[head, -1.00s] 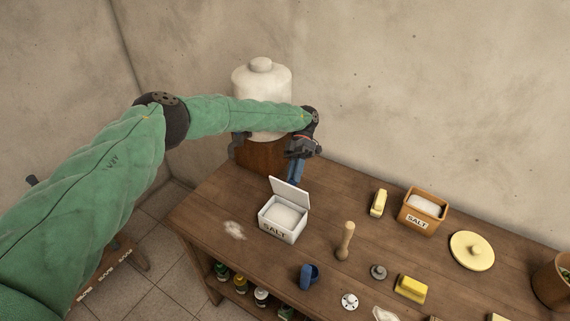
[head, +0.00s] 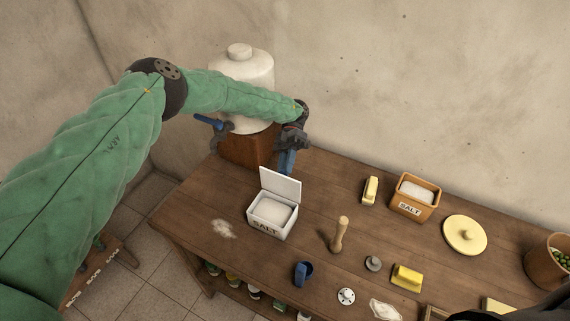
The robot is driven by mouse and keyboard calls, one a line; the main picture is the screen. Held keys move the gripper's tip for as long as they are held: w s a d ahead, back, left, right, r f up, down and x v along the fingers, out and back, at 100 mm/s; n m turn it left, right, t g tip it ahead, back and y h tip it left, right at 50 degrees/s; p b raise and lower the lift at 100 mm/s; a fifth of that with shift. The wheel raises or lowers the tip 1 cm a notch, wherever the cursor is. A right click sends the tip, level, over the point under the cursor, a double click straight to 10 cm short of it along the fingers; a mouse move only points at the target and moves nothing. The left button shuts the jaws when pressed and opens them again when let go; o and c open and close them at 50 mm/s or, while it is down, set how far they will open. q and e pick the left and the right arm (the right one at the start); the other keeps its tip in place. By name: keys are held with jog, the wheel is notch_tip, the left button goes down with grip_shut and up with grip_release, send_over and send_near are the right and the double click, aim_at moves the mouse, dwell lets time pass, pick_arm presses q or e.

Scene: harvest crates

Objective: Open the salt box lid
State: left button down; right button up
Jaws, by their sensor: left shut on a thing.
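The white salt box (head: 265,230) stands on the table, with "SALT" on its front and white salt inside. Its lid (head: 281,188) is raised at the back edge, standing open and steep. My left gripper (head: 287,172) points down from behind the box, with its blue fingers at the lid's upper edge. The fingers are shut on the lid, whose edge partly hides the tips. My right gripper is not in view.
A white crock (head: 243,75) on a wooden stand is behind my left arm. Spilled salt (head: 223,229) is left.

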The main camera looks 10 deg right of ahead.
pick_arm(q)
jog(key=c, duration=1.6)
grip_release()
jog(key=shift+s+f, duration=0.1)
jog(key=shift+f, duration=0.05)
jog(key=o, duration=0.4)
jog(key=shift+o, duration=0.2)
jog(key=s+d+r+p, duration=0.1)
jog(key=s+d+r, duration=0.6)
jog(key=r, duration=0.4)
jog(key=shift+s+d, duration=0.25)
jog(key=shift+d, duration=0.65)
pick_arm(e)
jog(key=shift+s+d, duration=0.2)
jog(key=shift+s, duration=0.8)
